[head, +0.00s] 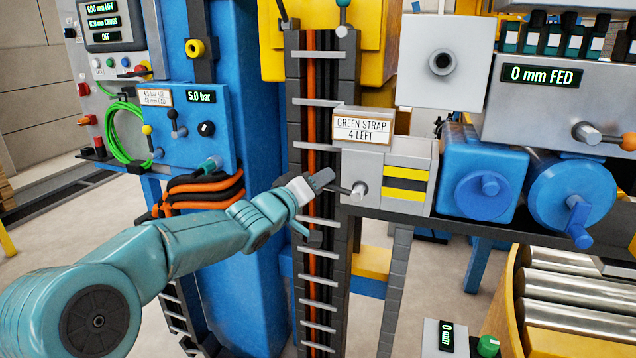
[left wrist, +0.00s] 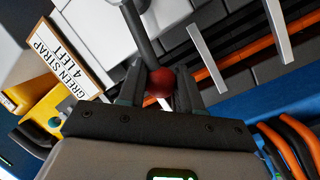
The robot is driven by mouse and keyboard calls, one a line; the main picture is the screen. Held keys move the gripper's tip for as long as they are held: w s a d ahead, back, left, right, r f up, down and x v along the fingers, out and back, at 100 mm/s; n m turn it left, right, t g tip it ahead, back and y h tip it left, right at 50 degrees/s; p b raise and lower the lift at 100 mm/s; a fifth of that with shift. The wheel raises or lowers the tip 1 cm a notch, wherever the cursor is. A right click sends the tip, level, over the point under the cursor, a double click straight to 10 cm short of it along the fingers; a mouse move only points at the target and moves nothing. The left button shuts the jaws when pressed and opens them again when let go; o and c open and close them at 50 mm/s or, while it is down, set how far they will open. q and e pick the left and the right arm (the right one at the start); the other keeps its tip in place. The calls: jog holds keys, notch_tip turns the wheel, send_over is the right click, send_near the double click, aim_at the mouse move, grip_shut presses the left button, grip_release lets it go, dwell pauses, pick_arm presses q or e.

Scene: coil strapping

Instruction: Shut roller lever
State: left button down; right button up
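The lever I take to be the roller lever (head: 345,190) comes out of the grey housing below the green strap sign, in the middle of the head view. Its rod points left toward my left gripper (head: 325,180), which hides its end. In the left wrist view the lever ends in a dark red ball knob (left wrist: 160,82). The knob sits between the two fingers of my left gripper (left wrist: 162,88) and fills the gap between them, so the gripper looks shut on it. My right gripper is not in view.
A vertical strap track (head: 318,275) with metal rungs stands right behind my left gripper. The sign (head: 362,129) reads "GREEN STRAP 4 LEFT". A blue control panel (head: 180,133) and orange hoses (head: 205,190) are at left. A blue crank (head: 578,200) and rollers (head: 560,285) are at right.

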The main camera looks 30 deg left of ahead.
pick_arm(q)
jog(key=shift+w+d+r+m+g+p, duration=0.15)
jog(key=shift+r+m+p, duration=0.35)
jog(key=shift+p, duration=0.25)
jog(key=shift+s+d+r+m+g+p, duration=0.15)
jog(key=shift+r+m+p, duration=0.3)
jog(key=shift+p, duration=0.25)
jog(key=shift+w+d+r+m+p, duration=0.15)
jog(key=shift+r+m+p, duration=0.25)
jog(key=shift+m+p, duration=0.25)
jog(key=shift+d+r+m+g, duration=0.25)
jog(key=shift+r+m+g, duration=0.05)
jog(key=shift+m, duration=0.3)
jog(key=shift+w+d+r+m+g+y, duration=0.15)
jog(key=shift+d+r+m+g+y, duration=0.25)
jog(key=shift+m, duration=0.6)
jog(key=shift+d+r, duration=0.1)
jog(key=c, duration=0.9)
grip_release()
jog(key=shift+o, duration=0.6)
jog(key=shift+w, duration=0.1)
